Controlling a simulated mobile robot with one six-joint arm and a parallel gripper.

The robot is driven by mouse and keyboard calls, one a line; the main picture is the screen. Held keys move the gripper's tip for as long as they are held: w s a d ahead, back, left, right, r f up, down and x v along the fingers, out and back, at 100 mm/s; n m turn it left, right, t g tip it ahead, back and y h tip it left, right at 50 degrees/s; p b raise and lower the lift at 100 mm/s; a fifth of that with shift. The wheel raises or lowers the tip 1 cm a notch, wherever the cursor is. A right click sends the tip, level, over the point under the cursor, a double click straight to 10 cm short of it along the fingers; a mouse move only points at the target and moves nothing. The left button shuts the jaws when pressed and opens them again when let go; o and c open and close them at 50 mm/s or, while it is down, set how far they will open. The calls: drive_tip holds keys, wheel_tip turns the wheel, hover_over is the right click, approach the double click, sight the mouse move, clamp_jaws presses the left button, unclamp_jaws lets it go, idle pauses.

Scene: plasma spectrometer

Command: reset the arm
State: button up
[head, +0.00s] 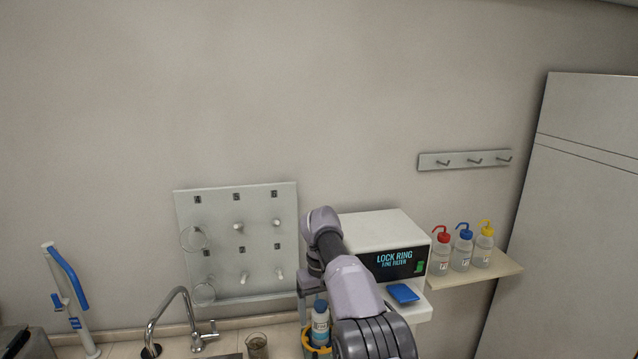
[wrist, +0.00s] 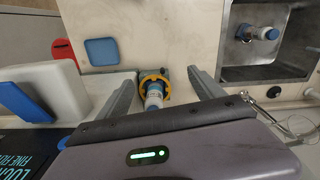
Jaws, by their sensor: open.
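My gripper (wrist: 162,76) is open, with its two grey fingers spread apart in the wrist view. Between the fingers, in that view, stands a white bottle with a blue-grey cap (wrist: 154,98), inside a yellow ring holder (wrist: 163,80). A gap shows on both sides of the bottle. In the head view my arm reaches up from the bottom and bends down, and the gripper (head: 311,284) points down above the same bottle (head: 320,325). My arm partly hides the white instrument marked LOCK RING (head: 385,223). The gripper's height above the bench is hard to tell.
A pegboard (head: 220,270) with glassware is on the wall to the left. A faucet (head: 185,310) and sink (wrist: 232,50) are nearby. Several-coloured wash bottles (head: 462,248) stand on a shelf (head: 500,268) at right. A blue pad (wrist: 101,51) lies on the bench.

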drive_tip(key=s+d+r+m+t+b, duration=0.1)
drive_tip(key=s+d+r+m+b, duration=0.1)
drive_tip(key=s+d+r+b, duration=0.35)
drive_tip(key=s+d+r+m+t+y+b, duration=0.1)
drive_tip(key=s+r+m+t+b, duration=0.1)
drive_tip(key=s+b, duration=0.8)
drive_tip(key=s+d+f+m+t+b, duration=0.1)
drive_tip(key=s+f+b, duration=0.1)
drive_tip(key=s+f, duration=0.3)
drive_tip(key=s+d+f+m+t+b, duration=0.1)
drive_tip(key=s+f, duration=0.4)
drive_tip(key=s, duration=0.7)
drive_tip(key=s+d+f+m+y+b, duration=0.1)
drive_tip(key=s+f+m+b, duration=0.1)
drive_tip(key=s+f+b, duration=0.3)
drive_tip(key=s, duration=0.3)
drive_tip(key=shift+s+f+t, duration=0.15)
drive_tip(key=shift+f+t, duration=0.2)
drive_tip(key=shift+t, duration=0.05)
